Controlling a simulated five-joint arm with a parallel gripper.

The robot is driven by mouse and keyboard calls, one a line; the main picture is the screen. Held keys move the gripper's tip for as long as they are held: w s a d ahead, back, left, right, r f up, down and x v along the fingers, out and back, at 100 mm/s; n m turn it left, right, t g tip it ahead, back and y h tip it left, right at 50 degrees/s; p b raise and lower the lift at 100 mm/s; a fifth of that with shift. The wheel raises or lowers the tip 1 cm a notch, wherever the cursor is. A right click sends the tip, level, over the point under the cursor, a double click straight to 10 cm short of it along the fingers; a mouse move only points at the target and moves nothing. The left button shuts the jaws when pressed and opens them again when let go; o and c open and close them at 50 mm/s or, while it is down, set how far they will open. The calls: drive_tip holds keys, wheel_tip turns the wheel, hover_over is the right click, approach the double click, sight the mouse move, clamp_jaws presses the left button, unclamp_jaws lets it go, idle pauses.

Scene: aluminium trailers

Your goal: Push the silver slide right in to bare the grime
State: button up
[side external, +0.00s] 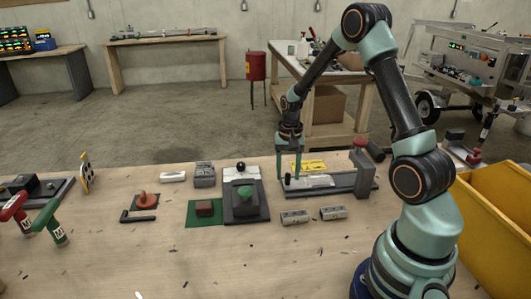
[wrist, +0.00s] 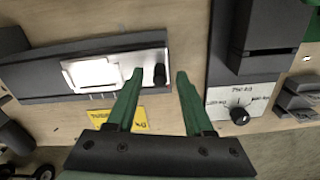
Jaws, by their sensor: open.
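The silver slide (side external: 314,181) lies in a long dark grey fixture (side external: 345,183) in the side view. In the wrist view, the bright slide (wrist: 95,73) sits in a pale recess of the fixture (wrist: 30,84), with a black knob (wrist: 159,75) near the recess's end. My gripper (side external: 289,177) points down at the left end of the fixture. In the wrist view, my gripper (wrist: 160,74) is open, its green fingers apart, with the black knob showing between the tips. One fingertip overlaps the slide's near end in the picture; contact cannot be told. I see no grime clearly.
A dark block with a green top (side external: 248,201) stands left of the fixture. A yellow label (side external: 310,166) lies behind. A red-topped post (side external: 360,160) rises at the fixture's right, and a yellow bin (side external: 495,225) stands far right.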

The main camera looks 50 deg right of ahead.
drive_tip(key=shift+f, duration=0.6)
clamp_jaws()
idle(1.1)
